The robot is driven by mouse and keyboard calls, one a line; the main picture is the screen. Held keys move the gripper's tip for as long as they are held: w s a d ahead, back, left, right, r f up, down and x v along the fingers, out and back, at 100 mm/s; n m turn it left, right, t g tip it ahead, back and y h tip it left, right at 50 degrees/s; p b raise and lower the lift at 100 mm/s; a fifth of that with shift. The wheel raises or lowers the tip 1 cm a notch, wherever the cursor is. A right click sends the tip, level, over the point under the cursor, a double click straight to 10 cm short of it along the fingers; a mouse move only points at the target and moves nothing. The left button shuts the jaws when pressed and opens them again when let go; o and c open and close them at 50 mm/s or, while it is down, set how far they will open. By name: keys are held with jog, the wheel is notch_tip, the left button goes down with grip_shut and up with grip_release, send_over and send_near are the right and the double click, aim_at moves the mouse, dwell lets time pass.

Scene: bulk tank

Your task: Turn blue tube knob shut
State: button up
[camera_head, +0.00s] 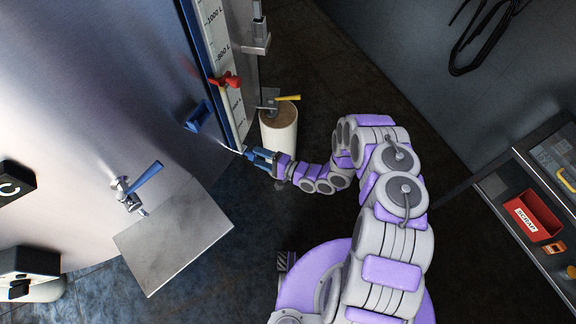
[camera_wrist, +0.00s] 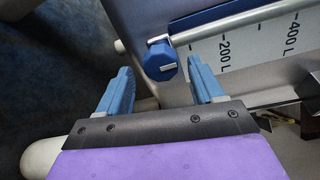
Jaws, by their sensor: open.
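The blue tube knob (camera_wrist: 160,61) sits at the low end of the clear level tube (camera_wrist: 245,24), beside the 200 L mark, in the wrist view. It is faceted, with a pale bar on its face. My gripper (camera_wrist: 159,75) is open, its two blue fingers standing to the left and right of the knob. The knob lies between them in the picture; I see no clear contact. In the head view my gripper (camera_head: 258,157) is at the bottom of the level gauge (camera_head: 226,72), and the knob cannot be made out there.
The steel tank (camera_head: 90,90) fills the left, with a blue-levered tap (camera_head: 146,176) above a metal plate (camera_head: 175,238). A red pointer (camera_head: 225,81) sits on the gauge. A pale cylinder (camera_head: 279,135) with a yellow-handled valve (camera_head: 287,97) stands close behind my gripper. A shelf with a red box (camera_head: 533,217) is right.

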jog(key=p+v, duration=0.1)
jog(key=v, duration=1.4)
jog(key=shift+w, duration=0.15)
